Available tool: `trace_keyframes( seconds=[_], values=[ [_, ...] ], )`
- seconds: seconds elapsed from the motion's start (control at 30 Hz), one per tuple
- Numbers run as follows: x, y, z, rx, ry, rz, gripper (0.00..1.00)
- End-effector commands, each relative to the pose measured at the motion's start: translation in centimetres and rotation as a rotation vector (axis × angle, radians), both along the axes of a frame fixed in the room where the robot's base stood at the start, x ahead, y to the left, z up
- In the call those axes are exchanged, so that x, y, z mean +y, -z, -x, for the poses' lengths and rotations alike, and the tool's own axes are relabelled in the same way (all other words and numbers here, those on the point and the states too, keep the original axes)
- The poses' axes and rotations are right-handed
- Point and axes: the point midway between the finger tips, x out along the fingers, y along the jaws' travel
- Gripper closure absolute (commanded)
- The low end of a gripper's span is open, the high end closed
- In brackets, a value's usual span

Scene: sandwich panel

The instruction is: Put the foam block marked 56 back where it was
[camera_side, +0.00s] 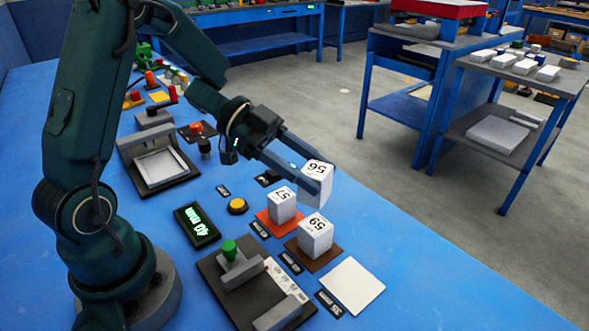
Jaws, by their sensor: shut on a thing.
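The foam block marked 56 (317,194) is white, with its number upside down in the picture. My gripper (322,176) is shut on it, with one finger on each side, and it seems to be held above the blue bench. The block marked 57 (282,209) sits on an orange-red mat (265,221), left of and below block 56. The block marked 59 (315,240) sits on a brown mat (296,248), nearer the camera. Whatever lies directly behind block 56 is hidden.
A dark measuring fixture with a green knob (229,247) stands at the front. Small black labels (290,262) lie by the mats. The blue bench's right edge is close to the blocks.

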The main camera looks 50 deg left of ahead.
Motion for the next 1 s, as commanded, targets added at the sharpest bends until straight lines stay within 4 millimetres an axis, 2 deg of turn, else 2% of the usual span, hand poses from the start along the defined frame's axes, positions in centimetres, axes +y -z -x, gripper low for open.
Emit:
trace_keyframes(
  seconds=[0.3,0.5,0.67,1.0],
  values=[
    [-6.9,4.1,0.5,0.011,0.008,0.001,1.0],
    [-10.0,6.0,0.5,0.007,0.006,-0.001,1.0],
    [-10.7,6.5,0.4,0.004,0.002,-0.002,1.0],
    [-10.6,9.9,0.4,0.006,0.0,-0.001,1.0]
  ],
)
